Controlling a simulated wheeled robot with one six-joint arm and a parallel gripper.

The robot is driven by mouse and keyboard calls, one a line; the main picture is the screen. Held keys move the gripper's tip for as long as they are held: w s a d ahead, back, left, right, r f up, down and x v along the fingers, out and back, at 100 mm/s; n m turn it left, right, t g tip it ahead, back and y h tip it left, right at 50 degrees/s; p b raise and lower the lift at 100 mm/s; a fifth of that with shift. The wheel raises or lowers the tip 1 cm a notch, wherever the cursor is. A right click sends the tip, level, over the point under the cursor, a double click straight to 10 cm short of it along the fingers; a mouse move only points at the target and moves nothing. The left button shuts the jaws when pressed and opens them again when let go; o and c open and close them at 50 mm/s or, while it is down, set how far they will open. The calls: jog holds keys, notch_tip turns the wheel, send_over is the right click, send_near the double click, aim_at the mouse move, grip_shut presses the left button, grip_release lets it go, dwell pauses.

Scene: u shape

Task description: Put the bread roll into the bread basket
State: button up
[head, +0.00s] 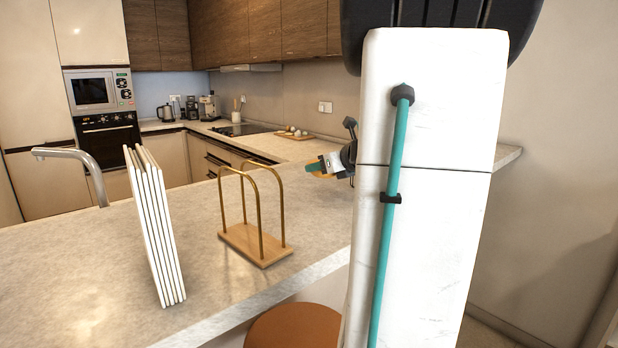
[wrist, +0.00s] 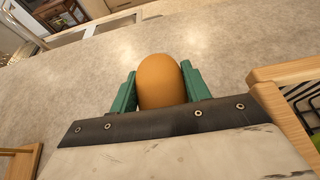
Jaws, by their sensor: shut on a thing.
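The bread roll (wrist: 162,80) is a smooth orange-brown oval, seen in the wrist view between the green fingers of my gripper (wrist: 160,88). The fingers touch it on both sides, and its lower end is hidden by the gripper body. In the head view my gripper (head: 322,166) is above the near counter, right of the gold-hooped rack, with a little of the roll's orange showing. I cannot make out the bread basket for certain. A wooden frame with dark wires (wrist: 282,110) is cut off at the right of the wrist view; I cannot tell what it is.
On the near counter (head: 60,255) stand a rack with gold hoops and wooden base (head: 258,247) and upright white panels (head: 157,235). A tap (head: 85,165) is behind them. A tray with small pale things (head: 296,135) lies on the back counter. A brown round seat (head: 295,330) is below.

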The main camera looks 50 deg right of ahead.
aim_at(317, 176)
jog(key=shift+w+d, duration=0.25)
jog(key=shift+w, duration=0.4)
jog(key=shift+w+f, duration=0.15)
jog(key=shift+f, duration=0.8)
jog(key=shift+w+f, duration=0.1)
jog(key=shift+f, duration=0.8)
jog(key=shift+f, duration=0.15)
jog(key=o, duration=0.9)
jog(key=shift+o, duration=0.5)
